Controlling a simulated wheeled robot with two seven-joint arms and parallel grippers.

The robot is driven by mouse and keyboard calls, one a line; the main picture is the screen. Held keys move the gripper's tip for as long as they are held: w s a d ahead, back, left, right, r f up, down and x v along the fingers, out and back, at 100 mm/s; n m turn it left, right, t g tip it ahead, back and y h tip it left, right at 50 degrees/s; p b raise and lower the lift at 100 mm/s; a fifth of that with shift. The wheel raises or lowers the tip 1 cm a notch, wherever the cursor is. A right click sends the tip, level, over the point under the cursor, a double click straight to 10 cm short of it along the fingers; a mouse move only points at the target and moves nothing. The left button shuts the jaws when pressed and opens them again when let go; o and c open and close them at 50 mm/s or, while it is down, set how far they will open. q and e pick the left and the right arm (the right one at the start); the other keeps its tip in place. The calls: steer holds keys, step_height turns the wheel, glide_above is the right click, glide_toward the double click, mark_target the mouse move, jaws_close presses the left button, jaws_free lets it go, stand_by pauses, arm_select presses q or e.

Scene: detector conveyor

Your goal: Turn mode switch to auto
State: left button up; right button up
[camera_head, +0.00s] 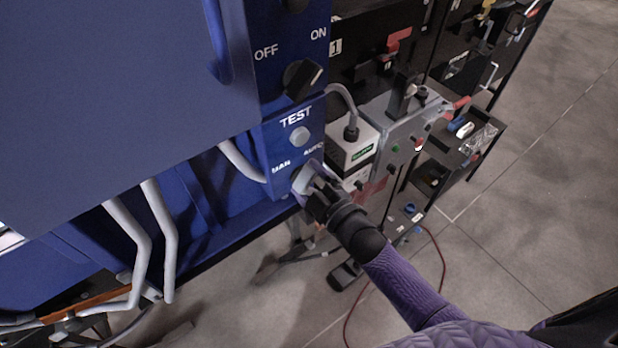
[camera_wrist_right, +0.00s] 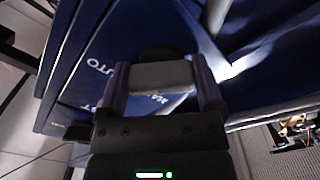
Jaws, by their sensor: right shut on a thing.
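The mode switch is on the blue panel below the TEST button (camera_head: 299,136), between the labels MAN and AUTO. My right gripper (camera_head: 310,180) is at the switch and covers most of it in the head view. In the right wrist view the gripper (camera_wrist_right: 163,88) has its two fingers on either side of the grey switch knob (camera_wrist_right: 162,75), shut on it. The AUTO lettering shows to the left of the knob there. The switch's exact setting is hard to tell. My left gripper is not in view.
Above is a black ON/OFF knob (camera_head: 302,78). A white box (camera_head: 352,143) with a grey cable stands right of the panel. Grey bent pipes (camera_head: 165,240) run at the lower left. A black rack (camera_head: 470,60) with tools stands at the back right. The floor at right is mostly clear.

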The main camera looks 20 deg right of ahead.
steer(key=shift+f+m, duration=0.1)
steer(key=shift+m, duration=0.4)
stand_by(0.3)
steer(key=o, duration=1)
steer(key=v, duration=1)
